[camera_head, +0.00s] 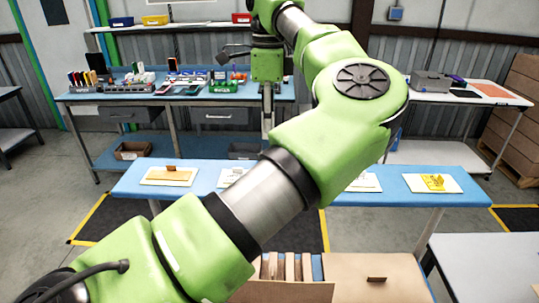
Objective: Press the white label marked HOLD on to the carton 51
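Several flat cards with labels lie on the narrow blue table (400,197). A cream card (160,181) with a small brown tab is at the left. A white card (228,179) is partly hidden behind my arm, another white card (366,186) lies right of it, and a card with a yellow label (437,183) is at the far right. I cannot read HOLD on any. Brown cardboard (376,290) shows at the bottom; no number 51 is legible. My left gripper (267,118) points down beyond the cards, its fingers seen as a thin strip; opening unclear. My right gripper is out of view.
A blue workbench (85,97) with bins and tools stands behind. A white-topped table (495,95) is at the back right, near stacked cartons (518,110). A pale table (490,262) is at the lower right. My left arm hides the middle.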

